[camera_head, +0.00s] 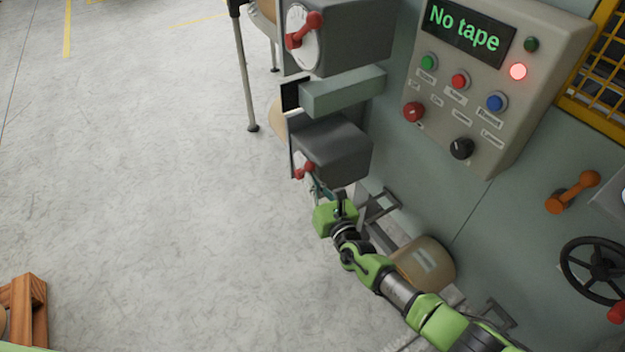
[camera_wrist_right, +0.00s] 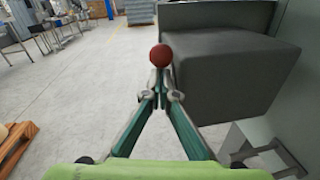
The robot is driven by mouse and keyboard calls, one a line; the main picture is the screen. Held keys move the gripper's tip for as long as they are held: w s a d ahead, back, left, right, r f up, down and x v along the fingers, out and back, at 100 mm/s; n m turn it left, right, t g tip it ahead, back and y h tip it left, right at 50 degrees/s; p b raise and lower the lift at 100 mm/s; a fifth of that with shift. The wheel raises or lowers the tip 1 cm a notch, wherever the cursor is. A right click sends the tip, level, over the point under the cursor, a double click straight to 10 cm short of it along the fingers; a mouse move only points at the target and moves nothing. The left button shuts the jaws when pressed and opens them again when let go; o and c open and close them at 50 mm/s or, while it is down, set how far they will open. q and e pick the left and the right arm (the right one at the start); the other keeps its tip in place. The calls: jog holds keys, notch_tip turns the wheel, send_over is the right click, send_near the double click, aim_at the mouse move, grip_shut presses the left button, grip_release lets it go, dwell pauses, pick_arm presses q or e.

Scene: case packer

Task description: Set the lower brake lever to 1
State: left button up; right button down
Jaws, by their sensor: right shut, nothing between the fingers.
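The lower brake lever (camera_head: 304,171) is small and red, with a light dial behind it, on the front of the lower grey box (camera_head: 333,148). In the right wrist view, the lever's round red knob (camera_wrist_right: 161,55) shows just beyond my fingertips. My right gripper (camera_head: 318,188) is shut and empty, close below and to the right of the lever. In the wrist view its fingers (camera_wrist_right: 161,82) meet at the tips, just below the knob in the picture. I cannot tell whether they touch it. The dial's marks are too small to read. My left gripper is not in view.
An upper red lever (camera_head: 303,32) sits on a similar box above. A control panel (camera_head: 485,85) reads "No tape" with a lit red lamp. A tape roll (camera_head: 424,262) lies beside my right arm. The floor to the left is clear up to a wooden pallet (camera_head: 30,310).

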aim_at(309, 167)
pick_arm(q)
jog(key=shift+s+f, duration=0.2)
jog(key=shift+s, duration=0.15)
pick_arm(e)
jog(key=shift+w+r, duration=0.15)
